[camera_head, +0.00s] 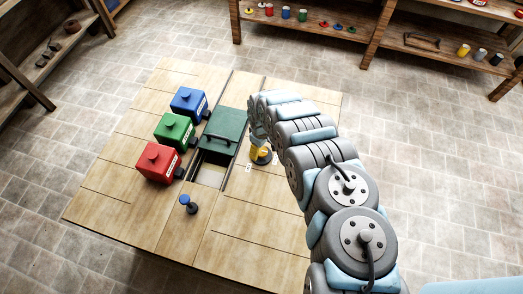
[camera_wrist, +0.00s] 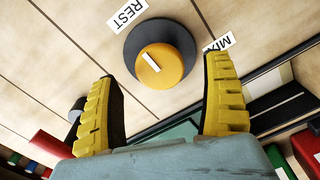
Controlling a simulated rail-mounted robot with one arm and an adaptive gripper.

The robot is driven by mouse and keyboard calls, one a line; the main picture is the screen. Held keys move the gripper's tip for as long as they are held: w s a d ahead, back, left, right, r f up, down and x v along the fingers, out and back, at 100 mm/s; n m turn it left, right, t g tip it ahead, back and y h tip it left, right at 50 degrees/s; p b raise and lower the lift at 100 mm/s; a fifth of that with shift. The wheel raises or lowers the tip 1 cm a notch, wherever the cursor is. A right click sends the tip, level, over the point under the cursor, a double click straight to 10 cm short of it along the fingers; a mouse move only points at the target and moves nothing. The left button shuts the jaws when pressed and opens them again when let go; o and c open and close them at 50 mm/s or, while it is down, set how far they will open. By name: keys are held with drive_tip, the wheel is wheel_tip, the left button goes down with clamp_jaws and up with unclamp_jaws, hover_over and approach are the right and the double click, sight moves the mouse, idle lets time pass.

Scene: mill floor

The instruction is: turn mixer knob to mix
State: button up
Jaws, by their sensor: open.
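The mixer knob is a round yellow dial (camera_wrist: 165,72) on a dark round base, with a white pointer line that points up-left, roughly toward the REST label (camera_wrist: 127,14). The MIX label (camera_wrist: 218,42) is up and right of the knob, partly hidden by a finger. In the head view the dark knob base (camera_head: 263,159) shows at the arm's end on the tabletop. My gripper (camera_wrist: 163,68) is open, its yellow-padded fingers to the left and right of the knob in the wrist view, with gaps. I cannot tell its exact height over the knob.
Red (camera_head: 153,164), green (camera_head: 175,132) and blue (camera_head: 188,104) boxes stand left on the wooden table (camera_head: 120,185). A green lid (camera_head: 224,129) partly covers an opening between dark rails. A small blue-topped post (camera_head: 186,200) stands in front. Shelves are behind.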

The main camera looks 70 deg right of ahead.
drive_tip(key=shift+f, duration=1.1)
drive_tip(key=shift+f, duration=0.1)
drive_tip(key=c, duration=1.2)
